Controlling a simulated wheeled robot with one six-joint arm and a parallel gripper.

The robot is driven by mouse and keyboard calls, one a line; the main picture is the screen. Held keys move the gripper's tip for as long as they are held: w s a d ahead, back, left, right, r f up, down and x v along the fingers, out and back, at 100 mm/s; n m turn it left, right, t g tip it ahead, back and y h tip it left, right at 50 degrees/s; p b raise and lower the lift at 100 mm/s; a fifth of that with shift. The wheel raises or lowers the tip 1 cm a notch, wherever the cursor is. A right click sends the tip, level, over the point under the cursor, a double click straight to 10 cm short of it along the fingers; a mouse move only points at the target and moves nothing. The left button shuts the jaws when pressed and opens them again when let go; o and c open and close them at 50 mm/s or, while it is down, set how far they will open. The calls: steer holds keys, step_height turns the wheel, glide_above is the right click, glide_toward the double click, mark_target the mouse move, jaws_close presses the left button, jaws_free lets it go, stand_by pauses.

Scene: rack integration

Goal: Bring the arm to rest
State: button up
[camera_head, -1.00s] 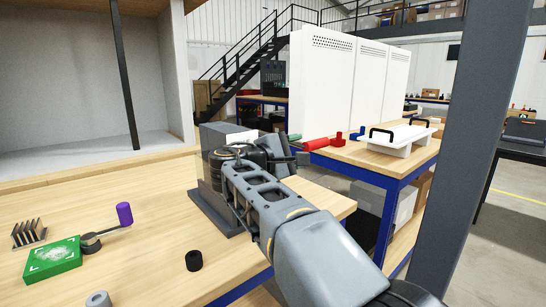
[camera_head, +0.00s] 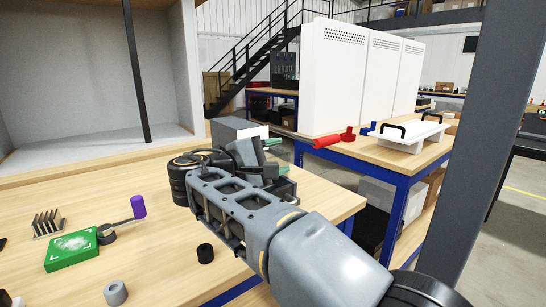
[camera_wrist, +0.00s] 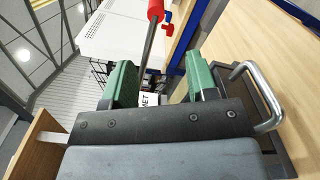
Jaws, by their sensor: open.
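My arm reaches from the lower right over the wooden workbench (camera_head: 160,262). My gripper (camera_head: 276,156) is at its far end, pointing away above the back right part of the bench. In the wrist view its two green-padded fingers (camera_wrist: 160,82) stand apart with nothing clamped between them. A white label with dark letters (camera_wrist: 149,100) shows behind the gap. The head view partly hides the fingers behind the wrist housing.
A grey box (camera_head: 236,130) stands close behind my gripper. A purple-handled tool (camera_head: 138,207), green box (camera_head: 71,250), slotted holder (camera_head: 48,223), black ring (camera_head: 205,253) and grey ring (camera_head: 115,293) lie on the bench. A grey post (camera_head: 480,130) stands at right.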

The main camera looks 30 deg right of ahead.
steer(key=s+a+f+m+y+p, duration=0.3)
steer(key=s+a+y+p, duration=0.2)
steer(key=y+p, duration=0.4)
steer(key=s+a+f+m+t+y+p, duration=0.1)
steer(key=s+a+f+m+y+p, duration=0.2)
steer(key=y+p, duration=0.6)
steer(key=shift+s+a+m+p, duration=0.4)
steer(key=shift+s+a+p, duration=0.65)
steer(key=shift+p, duration=2.25)
steer(key=shift+r, duration=0.1)
steer(key=shift+c, duration=0.5)
